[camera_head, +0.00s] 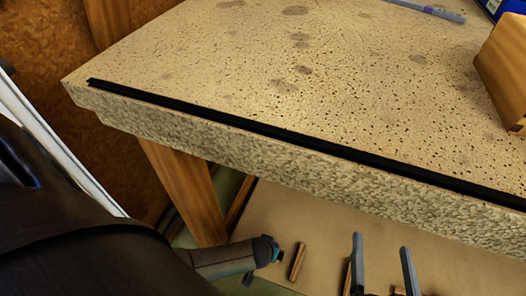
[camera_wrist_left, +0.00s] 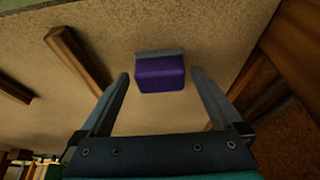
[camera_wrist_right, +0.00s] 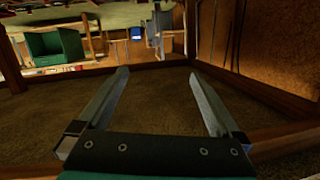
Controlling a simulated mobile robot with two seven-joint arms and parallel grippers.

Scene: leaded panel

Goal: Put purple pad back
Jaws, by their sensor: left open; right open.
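The purple pad (camera_wrist_left: 160,76) shows only in the left wrist view, with a grey strip along its far edge, against a tan surface. My left gripper (camera_wrist_left: 160,72) is open, with one finger on each side of the pad in the picture. I cannot tell whether the fingers touch it. My right gripper (camera_head: 382,242) is open and empty in front of the table at the lower right of the head view. The pad is not visible in the head view.
A speckled table (camera_head: 330,80) has a long black strip (camera_head: 290,135) along its front edge. A wooden block (camera_head: 502,70) stands at its right, a blue-grey tool (camera_head: 432,10) at the back. Wooden bars (camera_wrist_left: 78,60) lie left of the pad. The table's middle is clear.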

